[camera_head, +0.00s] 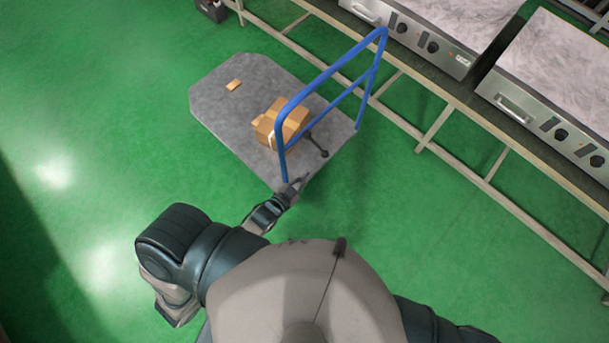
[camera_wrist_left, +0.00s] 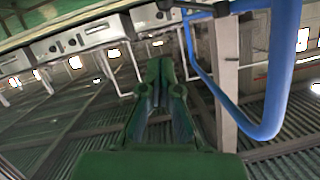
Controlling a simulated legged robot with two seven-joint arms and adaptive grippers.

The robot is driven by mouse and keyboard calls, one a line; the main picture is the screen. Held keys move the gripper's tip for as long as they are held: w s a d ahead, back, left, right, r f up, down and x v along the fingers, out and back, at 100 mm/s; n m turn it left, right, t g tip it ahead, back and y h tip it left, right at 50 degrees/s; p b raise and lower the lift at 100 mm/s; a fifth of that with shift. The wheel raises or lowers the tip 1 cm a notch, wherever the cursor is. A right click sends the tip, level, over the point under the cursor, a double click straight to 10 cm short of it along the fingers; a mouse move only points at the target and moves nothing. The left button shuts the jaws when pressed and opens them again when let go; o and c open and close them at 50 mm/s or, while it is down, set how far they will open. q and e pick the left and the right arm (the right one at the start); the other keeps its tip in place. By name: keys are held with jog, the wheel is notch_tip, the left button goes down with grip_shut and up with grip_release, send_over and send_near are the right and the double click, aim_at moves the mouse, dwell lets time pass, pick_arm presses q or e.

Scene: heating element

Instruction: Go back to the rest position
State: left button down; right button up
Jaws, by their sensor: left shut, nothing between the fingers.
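My left gripper (camera_head: 298,186) is at the near edge of the cart's grey platform, by the foot of its blue handle. It is shut and empty. In the left wrist view its fingers (camera_wrist_left: 160,72) are closed together, with the blue handle (camera_wrist_left: 270,125) close on the right side, apart from the fingertips. My left arm is bent in front of my body. My right arm shows only in part at the lower right edge, and its gripper is not in view.
A long bench (camera_head: 450,92) with steel heating units (camera_head: 425,35) runs along the right. Green floor (camera_head: 90,130) is clear at left.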

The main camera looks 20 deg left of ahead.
pick_arm(q)
jog(key=s+a+f+n+g+y, duration=0.1)
jog(key=s+a+f+g, duration=0.15)
jog(key=s+f, duration=0.7)
jog(key=s+a+f+n+g+y, duration=0.15)
jog(key=f+g, duration=0.25)
jog(key=f, duration=1.3)
jog(key=s+a+f+g, duration=0.1)
jog(key=s+f+g, duration=0.1)
jog(key=s+f, duration=0.2)
jog(key=s+a+f+n+g+y, duration=0.1)
jog(key=s+f, duration=0.3)
jog(key=s, duration=0.7)
jog(key=s+a+f+g, duration=0.1)
jog(key=s+f+g, duration=0.2)
jog(key=s+f, duration=0.2)
jog(key=shift+s+a+g+b, duration=0.15)
jog(key=shift+s+g+b, duration=0.25)
jog(key=shift+s, duration=0.8)
jog(key=shift+f+n, duration=0.1)
jog(key=shift+n, duration=0.15)
